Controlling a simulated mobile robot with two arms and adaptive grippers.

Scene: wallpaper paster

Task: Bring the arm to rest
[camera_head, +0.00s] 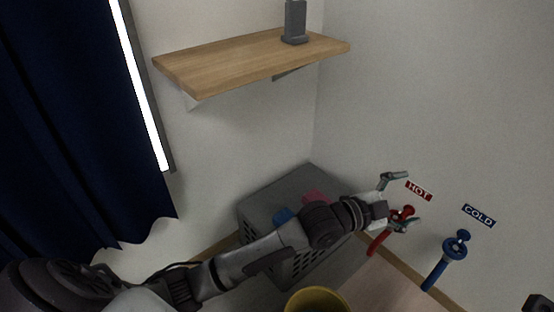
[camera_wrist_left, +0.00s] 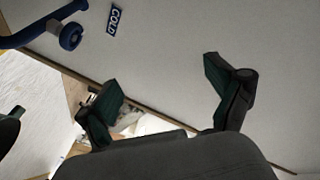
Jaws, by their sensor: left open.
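My left arm (camera_head: 245,262) reaches in from the lower left of the head view. Its gripper (camera_head: 408,201) is open in front of the right wall, by the red tap (camera_head: 403,213) under the HOT label (camera_head: 419,190). In the head view the gripper overlaps part of the red tap, and I cannot tell whether they touch. In the left wrist view the two fingers of this gripper (camera_wrist_left: 163,85) stand wide apart with nothing held between them. A dark part at the lower right corner of the head view may be my right gripper, mostly cut off.
The blue tap (camera_head: 455,245) and COLD label (camera_head: 479,215) are on the wall to the right. A grey crate (camera_head: 262,205) with blue and pink contents stands in the corner behind my arm. A yellow round container (camera_head: 318,297) is below. A wooden shelf (camera_head: 225,62) holds a grey object (camera_head: 295,22).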

